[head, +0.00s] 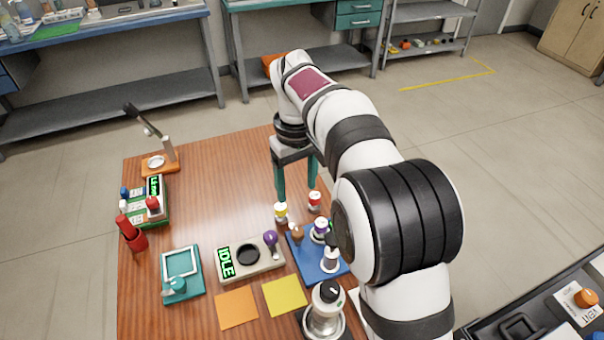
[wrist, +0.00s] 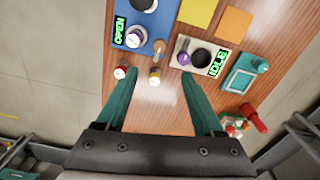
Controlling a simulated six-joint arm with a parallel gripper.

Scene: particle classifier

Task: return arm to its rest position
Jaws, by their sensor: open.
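My gripper (head: 296,178) hangs above the right part of the wooden table, with its two green fingers pointing down. In the wrist view my gripper (wrist: 158,92) shows its fingers spread wide apart with nothing held between them. A red-banded vial (head: 314,201) and a yellow-banded vial (head: 281,212) stand on the table below and in front of the fingers. They also show in the wrist view, the red-banded vial (wrist: 121,73) by the left fingertip and the yellow-banded vial (wrist: 155,75) between the fingers. My arm covers the table's right side in the head view.
A blue base (head: 309,262) holds a purple-banded vial (head: 320,229). The device reading IDLE (head: 225,262), orange pad (head: 236,307), yellow pad (head: 284,296) and teal tray (head: 182,285) lie nearby. A red bottle (head: 131,234) and green rack (head: 152,216) stand left. The table's back middle is clear.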

